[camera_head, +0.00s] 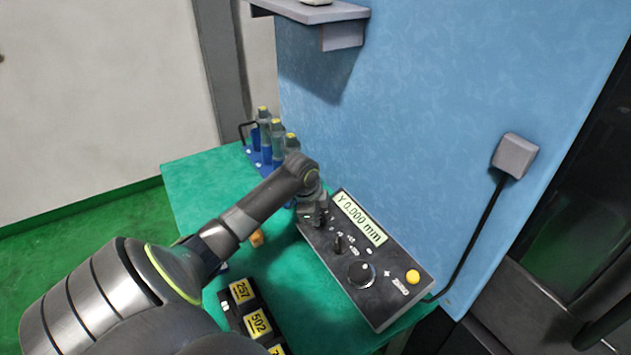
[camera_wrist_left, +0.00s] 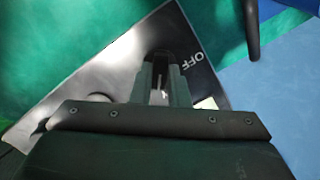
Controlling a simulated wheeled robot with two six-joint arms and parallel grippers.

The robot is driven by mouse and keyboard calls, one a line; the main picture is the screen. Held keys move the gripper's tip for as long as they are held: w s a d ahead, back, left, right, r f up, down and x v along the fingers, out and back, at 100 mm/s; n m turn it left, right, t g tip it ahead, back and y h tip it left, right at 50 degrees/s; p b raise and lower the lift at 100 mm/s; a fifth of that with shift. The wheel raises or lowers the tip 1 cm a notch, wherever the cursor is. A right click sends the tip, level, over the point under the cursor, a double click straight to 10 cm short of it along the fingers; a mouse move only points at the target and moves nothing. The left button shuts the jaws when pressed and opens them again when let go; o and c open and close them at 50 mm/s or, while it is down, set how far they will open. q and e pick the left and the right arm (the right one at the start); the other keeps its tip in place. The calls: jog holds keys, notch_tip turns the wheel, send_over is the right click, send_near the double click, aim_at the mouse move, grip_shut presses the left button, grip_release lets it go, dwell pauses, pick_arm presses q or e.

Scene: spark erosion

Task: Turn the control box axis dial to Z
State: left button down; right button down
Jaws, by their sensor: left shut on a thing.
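The black control box (camera_head: 398,264) lies on the green table against the blue wall. Its screen (camera_head: 360,218) reads "Y 0.000 mm". My left gripper (camera_head: 318,217) is at the box's far left end, over the axis dial, which it mostly hides in the head view. In the left wrist view my left gripper (camera_wrist_left: 160,82) is shut on the axis dial (camera_wrist_left: 162,58), a dark knob with a light line. The word OFF shows beside it on the box face. The other dial markings are hidden. My right gripper is not in view.
The box also bears a small switch (camera_head: 338,244), a large round knob (camera_head: 361,273) and a yellow button (camera_head: 412,277). Bottles (camera_head: 277,140) stand in a blue rack at the back. A black holder with yellow number labels (camera_head: 258,323) is in front. A cable (camera_head: 478,235) runs along the right.

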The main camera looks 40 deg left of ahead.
pick_arm(q)
jog(key=m, duration=0.5)
jog(key=shift+t, duration=0.4)
jog(key=shift+m+p, duration=0.3)
jog(key=shift+m, duration=0.1)
jog(key=c, duration=1.4)
grip_release()
jog(key=shift+s+r, duration=0.1)
jog(key=b+v, duration=0.1)
jog(key=v, duration=1.6)
jog(key=shift+d+b, duration=0.3)
jog(key=shift+b, duration=0.1)
jog(key=shift+r, duration=0.1)
